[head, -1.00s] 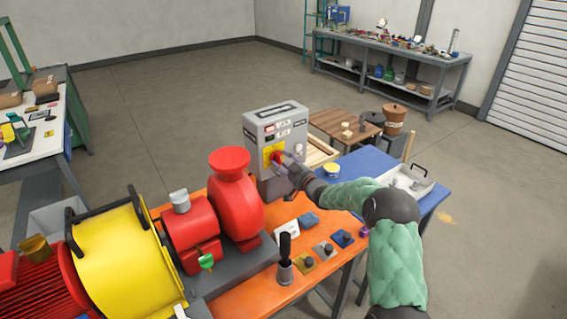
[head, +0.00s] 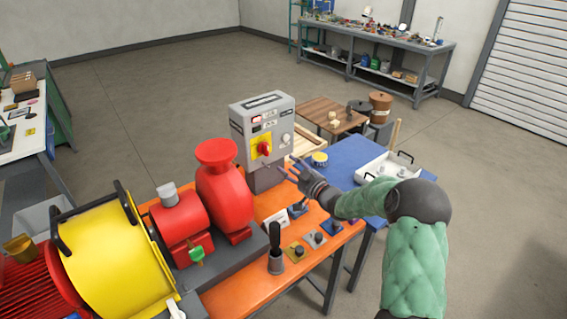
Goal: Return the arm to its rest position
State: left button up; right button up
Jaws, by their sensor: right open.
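My right arm comes in from the lower right in a green sleeve. Its gripper (head: 296,172) is open and empty, in the air in front of the grey control box (head: 281,142). The red rotary switch on a yellow plate (head: 262,148) on that box is in plain view, with a clear gap between it and my fingers. My left gripper is not in view.
The red pump (head: 222,190) and the yellow guard (head: 115,255) stand on the left of the orange bench (head: 240,298). Small blocks with knobs (head: 314,238) lie below my right forearm. A blue table (head: 350,152) carries a white tray (head: 385,168).

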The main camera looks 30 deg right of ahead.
jog(key=shift+s, duration=0.35)
dwell(0.3)
